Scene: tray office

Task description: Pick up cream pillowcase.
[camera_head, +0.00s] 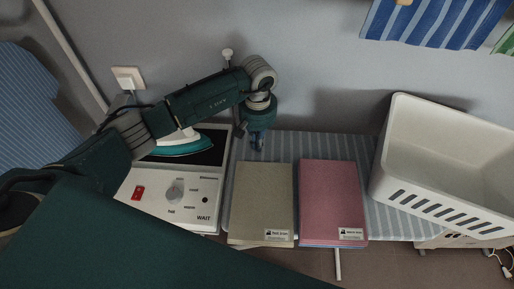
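The cream pillowcase (262,197) lies flat and folded on the striped board, with a small white label at its lower right corner. My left gripper (257,143) points down just beyond the pillowcase's far edge. From this view it appears apart from the cloth, though its height is hard to judge. Its fingertips are small and dark, so I cannot tell whether they are open or shut. My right gripper is not in view.
A pink folded pillowcase (331,197) lies close to the right on the striped board (290,146). A white slotted basket (425,207) stands further right. At left, a teal iron (182,149) rests on a white control station (165,196), partly under my arm. A wall is behind.

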